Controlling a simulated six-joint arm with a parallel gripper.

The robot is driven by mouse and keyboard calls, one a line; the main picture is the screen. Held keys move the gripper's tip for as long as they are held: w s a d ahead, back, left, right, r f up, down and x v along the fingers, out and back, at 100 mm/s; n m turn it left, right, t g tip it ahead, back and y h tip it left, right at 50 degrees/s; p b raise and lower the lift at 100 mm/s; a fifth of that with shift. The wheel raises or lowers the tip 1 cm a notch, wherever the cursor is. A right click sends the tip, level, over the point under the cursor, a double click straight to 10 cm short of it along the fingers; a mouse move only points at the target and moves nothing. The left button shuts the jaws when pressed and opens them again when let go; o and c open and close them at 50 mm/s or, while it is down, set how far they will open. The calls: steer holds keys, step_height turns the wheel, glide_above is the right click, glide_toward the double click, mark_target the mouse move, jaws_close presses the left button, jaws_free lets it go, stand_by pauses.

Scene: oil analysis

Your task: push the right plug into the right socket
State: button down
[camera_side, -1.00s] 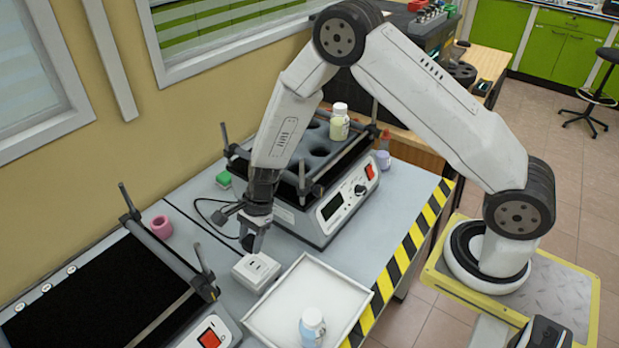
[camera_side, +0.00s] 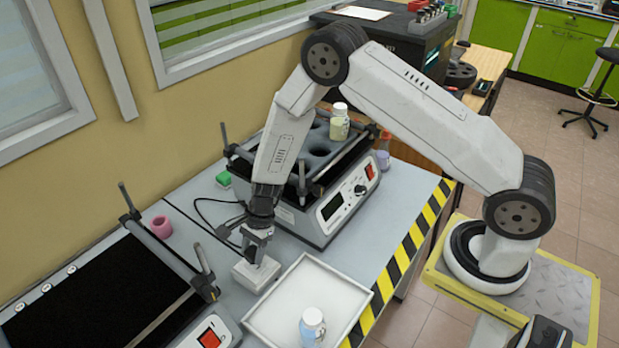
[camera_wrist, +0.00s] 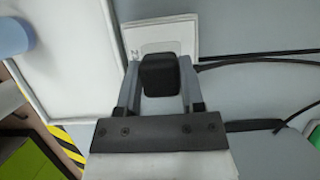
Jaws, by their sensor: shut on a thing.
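The white socket block (camera_side: 248,275) sits on the grey table just left of the white tray. My gripper (camera_side: 257,256) is low over its back right part, pointing down. In the wrist view my gripper (camera_wrist: 160,78) is shut on a black plug (camera_wrist: 160,72), one finger on each side. The plug is in front of the socket block (camera_wrist: 163,30) and covers part of it, including any socket opening under it. I cannot tell whether its prongs are in the socket. A black cable (camera_wrist: 245,61) runs from the plug to the right.
The white tray (camera_side: 283,333) with a capped bottle (camera_side: 312,326) stands right of the block. A heater unit (camera_side: 335,207) holding a bottle (camera_side: 339,124) is behind. A black-topped device (camera_side: 95,290) is at left. A pink ring (camera_side: 161,227) and a green block (camera_side: 223,179) lie near the wall.

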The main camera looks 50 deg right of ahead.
mark_target(256, 247)
steer(key=shift+f, duration=0.75)
steer(key=shift+f, duration=0.6)
stand_by(1.9)
steer(key=shift+c, duration=0.7)
jaws_free()
steer(key=shift+v, duration=3.7)
steer(key=shift+r, duration=0.15)
